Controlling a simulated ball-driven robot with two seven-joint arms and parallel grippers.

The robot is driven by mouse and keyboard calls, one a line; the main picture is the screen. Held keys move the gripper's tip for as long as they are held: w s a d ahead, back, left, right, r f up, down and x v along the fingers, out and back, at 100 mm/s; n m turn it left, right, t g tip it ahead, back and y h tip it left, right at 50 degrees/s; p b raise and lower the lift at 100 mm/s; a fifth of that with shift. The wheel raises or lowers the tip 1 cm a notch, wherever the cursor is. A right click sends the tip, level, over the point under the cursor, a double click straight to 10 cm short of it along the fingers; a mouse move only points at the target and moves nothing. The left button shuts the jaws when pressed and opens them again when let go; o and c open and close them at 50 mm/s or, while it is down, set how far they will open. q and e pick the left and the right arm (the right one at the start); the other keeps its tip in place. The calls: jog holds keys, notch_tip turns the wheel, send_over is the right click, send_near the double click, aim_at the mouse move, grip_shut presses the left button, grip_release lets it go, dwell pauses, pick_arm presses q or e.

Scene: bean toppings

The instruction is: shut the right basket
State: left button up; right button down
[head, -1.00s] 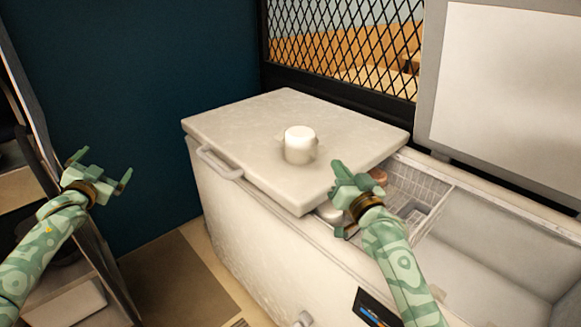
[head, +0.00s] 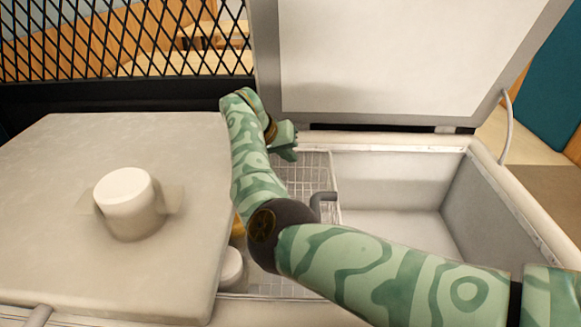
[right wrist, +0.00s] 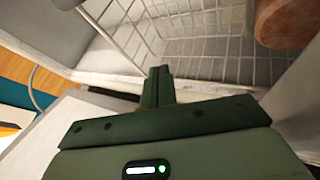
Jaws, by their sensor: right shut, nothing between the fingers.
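The white chest freezer (head: 375,142) has its right lid (head: 400,50) standing raised at the back, above an open, empty right compartment (head: 395,190). A wire basket (head: 318,172) hangs in the middle of the opening, left of that compartment. It also fills the top of the right wrist view (right wrist: 205,48). My right gripper (head: 285,142) is by the back rim of the freezer, above the basket and left of the raised lid's lower edge. Its fingers show together and empty in the right wrist view (right wrist: 158,85). My left gripper is out of view.
The left lid (head: 60,180) is down and carries a white round container (head: 125,200). Another white round item (head: 232,268) is inside, beside that lid's edge. A brown round item (right wrist: 285,22) shows near the basket. A black mesh screen (head: 120,45) stands behind.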

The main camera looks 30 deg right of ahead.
jog(key=b, duration=0.4)
send_near(329, 177)
jog(key=shift+x, duration=2.55)
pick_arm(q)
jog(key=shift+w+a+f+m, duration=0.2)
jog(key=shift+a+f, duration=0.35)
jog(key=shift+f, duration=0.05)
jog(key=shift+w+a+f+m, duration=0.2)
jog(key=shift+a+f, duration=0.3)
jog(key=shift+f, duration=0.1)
pick_arm(e)
jog(key=shift+w+a+f, duration=0.1)
jog(key=shift+a, duration=0.05)
